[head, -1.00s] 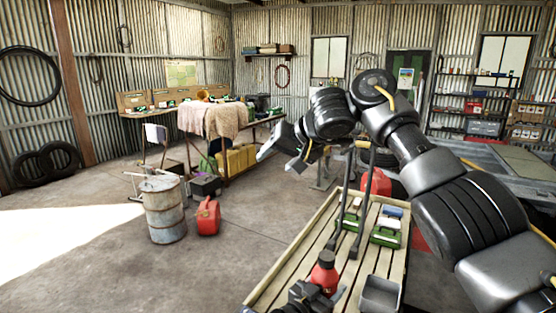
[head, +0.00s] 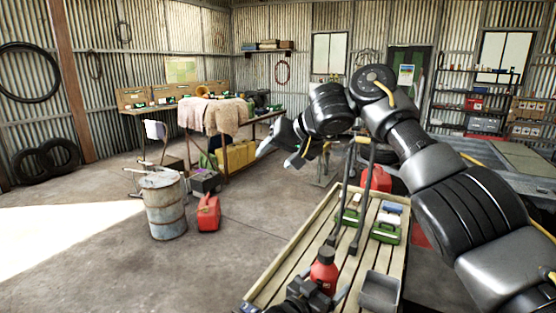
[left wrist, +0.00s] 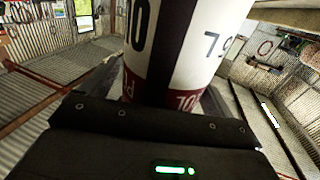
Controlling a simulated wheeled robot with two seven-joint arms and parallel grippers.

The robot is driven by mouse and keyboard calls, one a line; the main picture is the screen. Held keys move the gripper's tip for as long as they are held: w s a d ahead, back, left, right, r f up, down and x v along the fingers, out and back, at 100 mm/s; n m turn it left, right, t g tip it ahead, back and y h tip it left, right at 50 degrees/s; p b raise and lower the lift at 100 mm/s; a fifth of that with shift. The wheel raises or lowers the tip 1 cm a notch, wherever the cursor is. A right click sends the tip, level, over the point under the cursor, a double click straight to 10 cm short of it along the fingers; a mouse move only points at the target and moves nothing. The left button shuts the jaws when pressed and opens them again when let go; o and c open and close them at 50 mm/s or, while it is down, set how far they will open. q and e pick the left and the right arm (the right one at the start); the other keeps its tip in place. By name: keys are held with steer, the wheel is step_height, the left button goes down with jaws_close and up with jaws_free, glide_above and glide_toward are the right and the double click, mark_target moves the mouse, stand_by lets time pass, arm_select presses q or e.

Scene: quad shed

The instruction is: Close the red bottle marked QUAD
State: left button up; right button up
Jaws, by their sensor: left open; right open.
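The red bottle (head: 324,273) stands at the near end of a slatted wooden bench, with a dark top; I cannot tell whether a cap is on it. My left gripper (head: 318,291) is low at the bottle's near side, open, with its fingers to either side of it. In the left wrist view a white, black and dark red printed bottle surface (left wrist: 190,45) fills the space just ahead of the gripper; its top is out of view. My right gripper (head: 277,156) is raised beyond the bench, open and empty, away from the bottle.
A grey metal bin (head: 380,291) stands right of the bottle. Two black upright handles (head: 345,210) and green boxes (head: 386,232) are farther along the bench (head: 288,262). A rusty drum (head: 164,208) and red jerrycan (head: 208,213) stand on the floor at left.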

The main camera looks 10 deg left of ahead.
arm_select(q)
steer(key=b+v, duration=0.2)
steer(key=v, duration=0.8)
steer(key=shift+f, duration=0.1)
